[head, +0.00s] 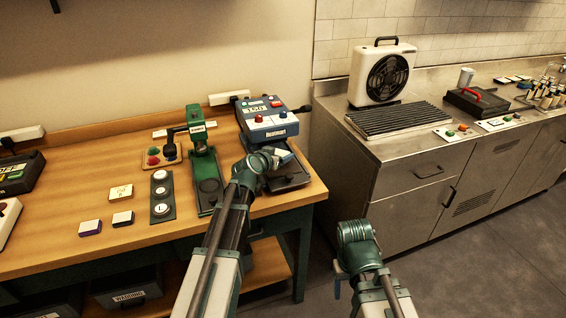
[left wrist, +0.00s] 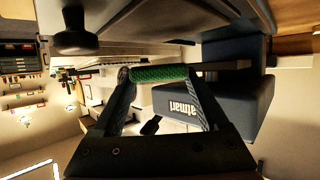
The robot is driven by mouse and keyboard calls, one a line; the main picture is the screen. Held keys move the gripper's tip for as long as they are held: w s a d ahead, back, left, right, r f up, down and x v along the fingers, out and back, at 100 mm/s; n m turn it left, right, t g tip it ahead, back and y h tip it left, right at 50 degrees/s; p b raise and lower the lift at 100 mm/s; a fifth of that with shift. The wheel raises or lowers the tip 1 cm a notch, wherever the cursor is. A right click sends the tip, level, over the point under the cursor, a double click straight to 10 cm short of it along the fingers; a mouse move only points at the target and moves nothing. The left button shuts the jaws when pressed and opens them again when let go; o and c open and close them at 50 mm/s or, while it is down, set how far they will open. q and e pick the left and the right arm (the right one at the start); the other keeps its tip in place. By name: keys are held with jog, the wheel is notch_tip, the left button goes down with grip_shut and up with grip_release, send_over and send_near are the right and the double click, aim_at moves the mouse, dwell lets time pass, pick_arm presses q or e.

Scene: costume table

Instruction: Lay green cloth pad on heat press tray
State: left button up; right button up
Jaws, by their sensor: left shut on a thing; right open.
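The green cloth pad (left wrist: 158,73) shows in the left wrist view as a narrow textured strip between the fingertips of my left gripper (left wrist: 160,76), which is shut on it. In the head view my left gripper (head: 281,160) is at the front of the blue-grey heat press, over the dark heat press tray (head: 292,181); the pad cannot be made out there. Whether the pad touches the tray is unclear. The heat press (head: 272,128) stands at the table's right end. My right gripper (head: 340,283) is open, low in front of the gap between table and steel counter.
A green hand press (head: 203,165) stands just left of the heat press. A dark strip with round dies (head: 161,196) and small blocks (head: 122,218) lie further left. The steel counter (head: 395,150) on the right carries a fan (head: 384,75) and a black rack (head: 400,116).

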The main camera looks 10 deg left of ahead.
pick_arm(q)
jog(key=shift+w+a+f+b, duration=0.1)
jog(key=shift+f+b, duration=1.75)
jog(key=shift+b, duration=0.05)
jog(key=shift+r, duration=0.1)
pick_arm(e)
jog(key=f, duration=0.1)
jog(key=d+f, duration=0.1)
jog(key=f, duration=0.1)
jog(key=shift+w+d+f, duration=0.2)
jog(key=shift+d+f, duration=0.05)
pick_arm(q)
jog(key=shift+f, duration=0.2)
jog(key=o, duration=1.2)
jog(key=shift+o, duration=0.2)
pick_arm(e)
jog(key=shift+f, duration=0.15)
